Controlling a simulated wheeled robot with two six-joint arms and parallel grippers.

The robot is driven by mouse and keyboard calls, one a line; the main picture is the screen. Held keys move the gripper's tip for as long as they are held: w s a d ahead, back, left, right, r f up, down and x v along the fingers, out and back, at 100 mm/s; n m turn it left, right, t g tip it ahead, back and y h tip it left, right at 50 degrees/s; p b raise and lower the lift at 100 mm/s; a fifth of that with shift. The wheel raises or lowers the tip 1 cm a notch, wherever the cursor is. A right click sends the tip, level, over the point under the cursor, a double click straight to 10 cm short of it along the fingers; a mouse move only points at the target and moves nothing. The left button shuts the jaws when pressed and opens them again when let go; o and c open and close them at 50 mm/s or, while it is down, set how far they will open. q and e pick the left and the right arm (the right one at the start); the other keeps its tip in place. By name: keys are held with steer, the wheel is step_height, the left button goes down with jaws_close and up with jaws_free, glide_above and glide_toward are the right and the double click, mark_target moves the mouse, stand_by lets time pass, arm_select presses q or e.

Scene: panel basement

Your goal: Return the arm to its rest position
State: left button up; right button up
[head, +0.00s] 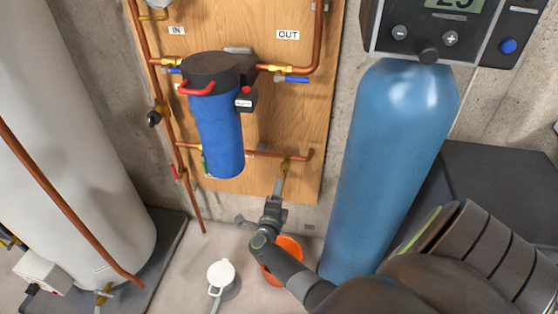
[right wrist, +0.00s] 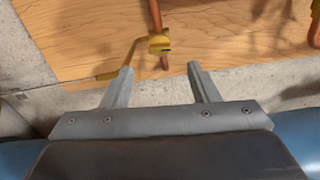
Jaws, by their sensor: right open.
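My right arm comes in from the lower right of the head view and reaches toward the lower part of the wooden panel (head: 330,30). My right gripper (head: 279,182) is open just below a brass valve (head: 285,163) on a copper pipe. In the right wrist view the two grey fingers (right wrist: 159,70) stand apart with nothing held between them. The brass valve (right wrist: 159,43) is beyond the fingertips, and its yellow lever (right wrist: 128,62) extends to the left, close to the left fingertip; I cannot tell whether they touch. My left gripper is not in view.
A blue filter housing (head: 218,135) hangs on the panel above left of the gripper. A tall blue tank (head: 390,165) stands close on the right. An orange bucket (head: 291,246) and a white lidded pot (head: 221,272) are on the floor. A white cylinder (head: 70,150) is left.

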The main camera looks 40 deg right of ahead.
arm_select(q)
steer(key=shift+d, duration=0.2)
arm_select(e)
steer(key=s+a+f+n+g+y+p, duration=0.1)
steer(key=s+a+f+n+y+p, duration=0.4)
steer(key=s+f+n, duration=0.45)
steer(key=s+a+f+n+g+y+p, duration=0.1)
steer(key=s+a+f+n+y+p, duration=0.25)
steer(key=s+f+n+y, duration=0.5)
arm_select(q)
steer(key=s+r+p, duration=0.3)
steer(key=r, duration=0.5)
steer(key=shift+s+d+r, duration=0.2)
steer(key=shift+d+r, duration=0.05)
arm_select(e)
steer(key=s+f+n+g, duration=0.2)
steer(key=s+n, duration=0.1)
steer(key=s, duration=0.6)
steer(key=s+a+f+n+g, duration=0.1)
steer(key=s+f+n+g, duration=0.1)
steer(key=s, duration=0.7)
steer(key=s+f+n+g, duration=0.2)
steer(key=s+n+g, duration=0.2)
steer(key=s, duration=0.6)
steer(key=shift+a+f+n+h, duration=0.15)
steer(key=shift+f+n+h, duration=0.25)
steer(key=shift+n, duration=0.4)
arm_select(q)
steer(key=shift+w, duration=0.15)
